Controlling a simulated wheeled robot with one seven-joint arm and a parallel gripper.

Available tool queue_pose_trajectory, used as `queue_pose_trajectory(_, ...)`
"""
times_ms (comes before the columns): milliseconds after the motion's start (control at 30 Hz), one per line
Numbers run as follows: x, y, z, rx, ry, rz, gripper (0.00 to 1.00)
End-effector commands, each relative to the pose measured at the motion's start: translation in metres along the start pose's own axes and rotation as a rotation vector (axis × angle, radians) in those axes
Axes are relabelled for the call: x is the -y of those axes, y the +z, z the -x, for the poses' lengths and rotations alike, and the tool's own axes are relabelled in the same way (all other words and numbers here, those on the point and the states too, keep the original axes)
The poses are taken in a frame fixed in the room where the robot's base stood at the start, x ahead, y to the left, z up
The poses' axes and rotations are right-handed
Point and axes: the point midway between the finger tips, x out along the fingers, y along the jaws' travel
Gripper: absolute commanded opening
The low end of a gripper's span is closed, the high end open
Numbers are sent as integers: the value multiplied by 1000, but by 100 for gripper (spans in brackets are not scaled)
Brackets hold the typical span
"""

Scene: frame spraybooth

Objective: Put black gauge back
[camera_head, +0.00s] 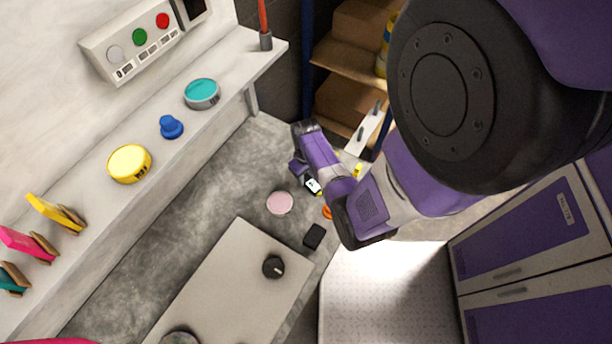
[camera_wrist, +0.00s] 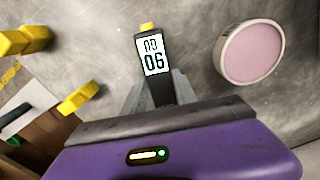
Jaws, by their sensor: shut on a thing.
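The black gauge (camera_wrist: 164,90) has a lit white display with dark digits and a small yellow tip. My gripper (camera_wrist: 158,93) is shut on it in the wrist view, with the grey fingers on either side of its lower part. In the head view the gauge (camera_head: 313,187) shows small at my gripper (camera_head: 307,184), over the grey bench top. Its display faces up toward the camera. I cannot tell whether it touches the bench. No place for the gauge can be made out for certain.
A pink-topped round tin (camera_wrist: 249,52) stands right of the gauge. Yellow pieces (camera_wrist: 79,97) are at the left. A black block (camera_head: 314,236) and a pale board (camera_head: 225,285) lie nearer. A shelf ledge (camera_head: 225,98) holds tins; brown boxes (camera_head: 345,100) stand behind.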

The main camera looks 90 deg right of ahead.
Motion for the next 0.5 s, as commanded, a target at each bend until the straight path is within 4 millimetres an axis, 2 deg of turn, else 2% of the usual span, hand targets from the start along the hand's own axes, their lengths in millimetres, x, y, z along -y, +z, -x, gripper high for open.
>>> queue_pose_trajectory(67,0,0,-2,-1,0,0,0)
queue_pose_trajectory(100,0,0,-1,-1,0,0,40)
queue_pose_trajectory(200,0,0,-1,-1,0,0,60)
queue_pose_trajectory(500,0,0,-1,0,0,0,60)
